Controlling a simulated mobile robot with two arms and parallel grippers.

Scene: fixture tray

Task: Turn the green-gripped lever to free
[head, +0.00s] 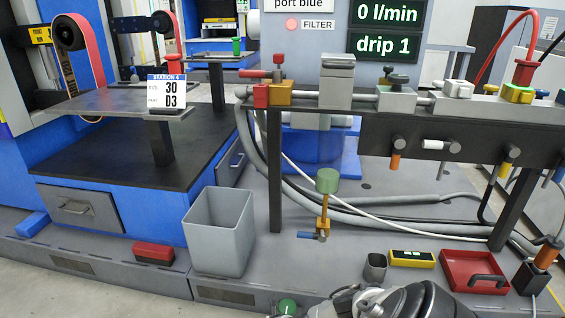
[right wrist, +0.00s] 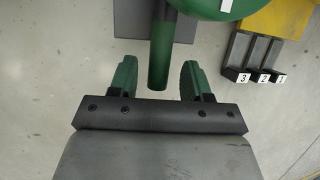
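In the right wrist view a lever with a dark green grip (right wrist: 158,62) points down the picture from beside a green disc (right wrist: 215,8) with a white mark. My right gripper (right wrist: 159,68) is open, with one green finger on each side of the grip. Gaps show on both sides, so the fingers look apart from it. In the head view the green disc (head: 288,306) shows at the bottom edge, beside my right arm, but the lever's grip cannot be made out there. My left gripper is not in view.
In the right wrist view several numbered dark blocks (right wrist: 260,58) stand at the upper right near a yellow surface (right wrist: 280,15). In the head view a grey bin (head: 218,232), a red tray (head: 474,272) and a pipe rack (head: 440,135) stand beyond my arm.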

